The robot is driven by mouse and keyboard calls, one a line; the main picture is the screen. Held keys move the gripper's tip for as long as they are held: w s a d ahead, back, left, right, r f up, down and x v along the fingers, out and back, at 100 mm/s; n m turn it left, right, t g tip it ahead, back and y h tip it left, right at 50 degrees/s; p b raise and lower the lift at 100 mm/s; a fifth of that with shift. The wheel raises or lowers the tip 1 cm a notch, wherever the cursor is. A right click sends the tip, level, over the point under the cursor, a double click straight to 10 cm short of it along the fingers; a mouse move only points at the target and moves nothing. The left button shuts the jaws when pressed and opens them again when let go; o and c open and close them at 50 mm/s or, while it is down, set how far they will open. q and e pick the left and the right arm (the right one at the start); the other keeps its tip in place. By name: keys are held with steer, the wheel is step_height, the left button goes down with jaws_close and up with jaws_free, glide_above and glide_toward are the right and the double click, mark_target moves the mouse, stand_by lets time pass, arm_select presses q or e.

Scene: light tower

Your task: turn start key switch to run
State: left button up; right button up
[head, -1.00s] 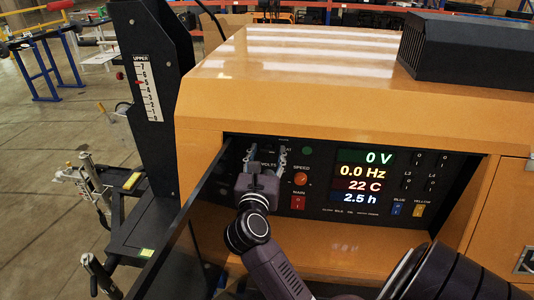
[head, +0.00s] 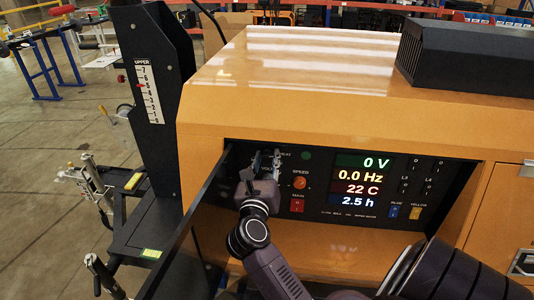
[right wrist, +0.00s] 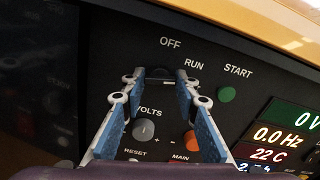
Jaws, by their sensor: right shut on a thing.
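The start key switch (right wrist: 161,72) is a small dark part on the black control panel (head: 330,212), below the printed OFF and left of RUN and START in the right wrist view. My right gripper (head: 266,157) reaches it from the front, fingers pointing into the panel. In the right wrist view the blue-padded fingertips of my right gripper (right wrist: 160,78) stand on either side of the switch, shut on it. The fingers mostly hide the key, so its turned position cannot be told. My left gripper is out of view.
An orange SPEED knob (head: 300,183), a red MAIN switch (head: 297,205) and a lit display (head: 363,180) lie right of the gripper. A green button (right wrist: 227,94) sits under START. A dark open door (head: 192,220) stands close on the left.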

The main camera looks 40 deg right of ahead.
steer(key=n+p, duration=0.4)
steer(key=shift+r, duration=0.15)
steer(key=shift+f+n+p, duration=0.2)
steer(key=shift+n+p, duration=0.9)
steer(key=o, duration=1.1)
steer(key=shift+o, duration=0.2)
steer(key=shift+a, duration=0.15)
steer(key=v, duration=0.7)
